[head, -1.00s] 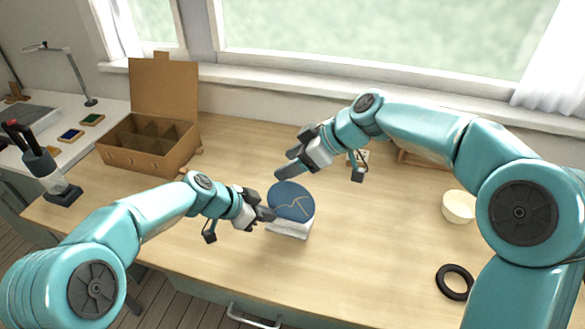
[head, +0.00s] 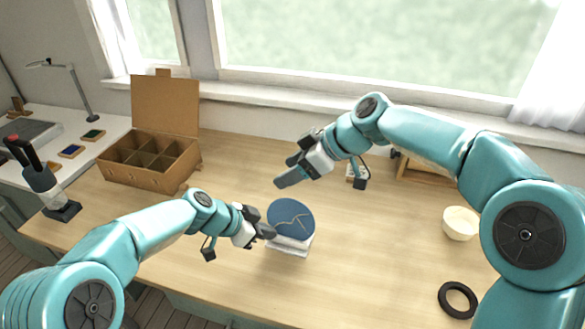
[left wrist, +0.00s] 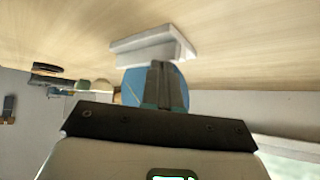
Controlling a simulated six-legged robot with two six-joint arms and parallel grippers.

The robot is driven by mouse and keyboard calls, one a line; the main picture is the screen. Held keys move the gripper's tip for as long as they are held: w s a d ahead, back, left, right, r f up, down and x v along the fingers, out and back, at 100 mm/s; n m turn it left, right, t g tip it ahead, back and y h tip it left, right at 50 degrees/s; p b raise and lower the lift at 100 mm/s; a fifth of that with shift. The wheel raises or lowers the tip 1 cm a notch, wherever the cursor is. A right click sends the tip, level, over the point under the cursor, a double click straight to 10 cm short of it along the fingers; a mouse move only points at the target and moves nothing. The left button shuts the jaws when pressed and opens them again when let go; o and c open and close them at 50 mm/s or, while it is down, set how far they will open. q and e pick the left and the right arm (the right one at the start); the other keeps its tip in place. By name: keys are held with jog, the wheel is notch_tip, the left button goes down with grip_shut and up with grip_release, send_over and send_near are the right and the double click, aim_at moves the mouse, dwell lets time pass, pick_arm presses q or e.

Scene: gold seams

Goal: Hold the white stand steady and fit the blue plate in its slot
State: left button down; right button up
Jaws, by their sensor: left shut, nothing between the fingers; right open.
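The blue plate (head: 291,218), round with a gold seam line, stands tilted in the white stand (head: 289,246) at the middle of the table. In the left wrist view the white stand (left wrist: 150,45) is in front of the fingers, with part of the blue plate (left wrist: 131,88) behind them. My left gripper (head: 270,232) is shut and empty, its tips close beside the stand and the plate's left edge; I cannot tell if they touch. My right gripper (head: 279,178) is open and empty, above and behind the plate, apart from it.
An open cardboard box (head: 150,160) with compartments stands at the back left. A cream bowl (head: 460,223) and a black ring (head: 457,300) lie at the right. A wooden tray (head: 427,172) is at the back right. The table's front middle is clear.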

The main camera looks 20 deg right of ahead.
pick_arm(q)
jog(key=shift+s+a+f, duration=0.1)
jog(key=shift+s+f, duration=0.15)
jog(key=shift+f, duration=0.3)
jog(key=shift+s+a+f, duration=0.1)
jog(key=shift+s+f, duration=0.1)
jog(key=shift+f, duration=0.3)
jog(key=shift+w+d+r, duration=0.1)
jog(key=shift+w+r, duration=0.05)
jog(key=shift+r, duration=0.4)
jog(key=shift+w+d+r, duration=0.1)
jog(key=shift+w+r, duration=0.05)
jog(key=shift+r, duration=2)
jog(key=v, duration=1.2)
jog(key=shift+w, duration=0.15)
jog(key=shift+d, duration=0.1)
